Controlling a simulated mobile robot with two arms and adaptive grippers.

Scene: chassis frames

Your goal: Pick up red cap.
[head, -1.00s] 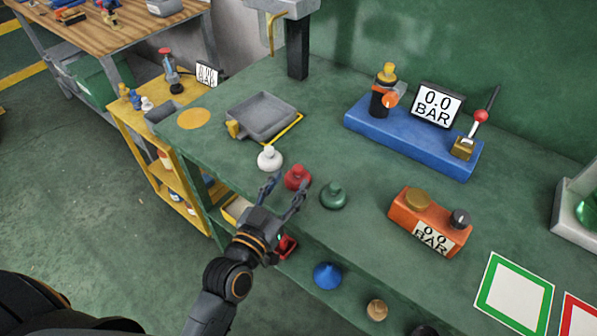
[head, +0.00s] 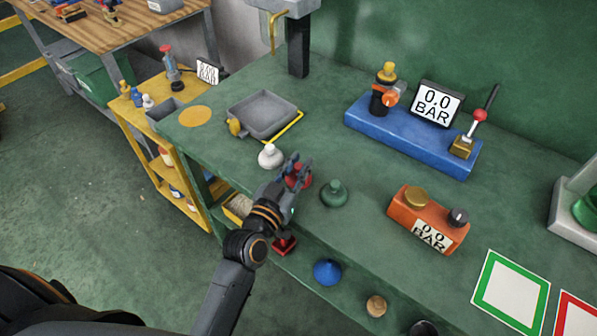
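The red cap (head: 304,182) sits on the green bench between a white cap (head: 270,157) on its left and a green cap (head: 334,194) on its right. My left gripper (head: 299,162) is over the red cap, its dark fingers covering most of it, with red showing between and beside them. The fingertips look close together; whether they grip the cap is hidden. The cap shows no clear lift off the bench. My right gripper is not in view.
A grey tray (head: 262,114) lies behind the caps. A blue base (head: 410,138) with a gauge and lever stands at the back. An orange gauge box (head: 429,220) is to the right.

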